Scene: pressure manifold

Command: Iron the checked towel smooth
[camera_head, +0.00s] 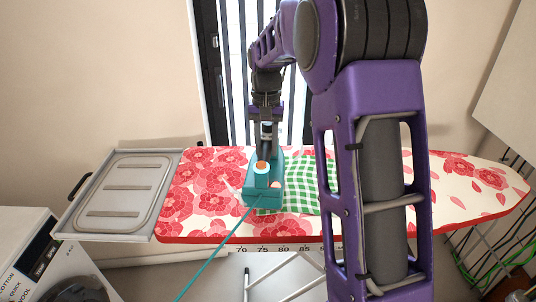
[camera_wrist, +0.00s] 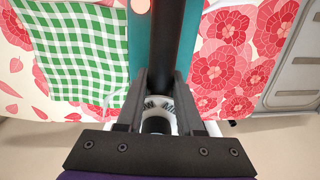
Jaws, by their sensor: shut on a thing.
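The green-and-white checked towel (camera_head: 300,184) lies on the ironing board (camera_head: 195,195), just right of the teal iron (camera_head: 264,195). My arm hides its right part in the head view. In the wrist view the towel (camera_wrist: 75,50) shows faint folds and waves, with slightly uneven edges. My gripper (camera_head: 266,145) is shut on the iron's black handle, which runs between the fingers (camera_wrist: 160,80) in the wrist view. The iron (camera_wrist: 186,40) overlaps the towel's edge in view; its sole is hidden, so I cannot tell whether it presses on the cloth.
A grey metal iron rest (camera_head: 125,192) with a raised rim adjoins the board's left end. A teal cord (camera_head: 215,255) runs from the iron toward the lower left. A white appliance (camera_head: 35,255) stands at lower left. Bare floral cover lies left of the iron.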

